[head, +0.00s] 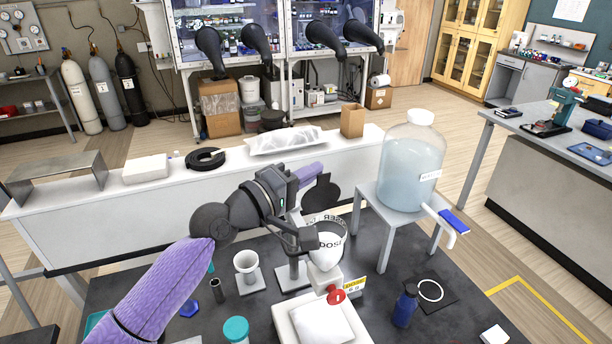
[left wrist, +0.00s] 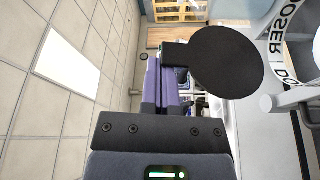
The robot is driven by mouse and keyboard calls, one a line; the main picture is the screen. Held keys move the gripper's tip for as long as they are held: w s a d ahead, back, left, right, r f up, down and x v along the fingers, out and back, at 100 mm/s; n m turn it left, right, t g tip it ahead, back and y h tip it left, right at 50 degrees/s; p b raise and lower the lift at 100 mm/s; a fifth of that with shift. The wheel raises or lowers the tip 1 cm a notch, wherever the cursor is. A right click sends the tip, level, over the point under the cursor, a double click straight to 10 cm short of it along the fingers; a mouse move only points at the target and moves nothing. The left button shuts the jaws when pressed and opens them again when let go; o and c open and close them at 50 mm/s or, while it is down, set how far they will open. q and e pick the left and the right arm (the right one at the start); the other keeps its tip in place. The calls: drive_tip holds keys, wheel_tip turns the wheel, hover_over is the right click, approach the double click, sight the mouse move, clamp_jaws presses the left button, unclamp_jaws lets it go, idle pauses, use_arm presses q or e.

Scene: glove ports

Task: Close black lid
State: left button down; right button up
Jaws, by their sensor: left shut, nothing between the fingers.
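The black lid (head: 322,193) is a flat round disc, standing raised behind and above the mouth of the clear hopper (head: 331,226) marked DOSER. White material lies in the hopper. In the left wrist view the lid (left wrist: 228,62) shows as a large dark disc with a short tab, beside the lettered hopper rim (left wrist: 276,40). My right gripper is not in view.
A large bottle (head: 411,155) stands on a grey stand (head: 385,206) to the right. A white funnel (head: 246,262), a teal-capped jar (head: 236,330) and a blue bottle (head: 405,305) stand on the dark table around the doser. A white bench (head: 130,215) runs behind.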

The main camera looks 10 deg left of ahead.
sight(329, 242)
use_arm(q)
drive_tip(key=s+d+f+m+h+b, duration=0.1)
drive_tip(key=s+f+m+h+b, duration=0.1)
drive_tip(key=m+b, duration=0.3)
drive_tip(key=s+d+f+m+h+b, duration=0.1)
drive_tip(key=s+d+f+m+b, duration=0.1)
drive_tip(key=m+b, duration=0.3)
drive_tip(key=s+d+f+m+g+h+b, duration=0.1)
drive_tip(key=s+f+m+h+b, duration=0.1)
drive_tip(key=m+b, duration=0.3)
drive_tip(key=shift+s+d+f+m+h+b, duration=0.3)
drive_tip(key=shift+s+f+m+b, duration=0.2)
drive_tip(key=shift+b, duration=1.35)
drive_tip(key=shift+d+f+b, duration=0.1)
drive_tip(key=shift+f+b, duration=0.2)
drive_tip(key=shift+f, duration=0.25)
drive_tip(key=shift+f, duration=0.1)
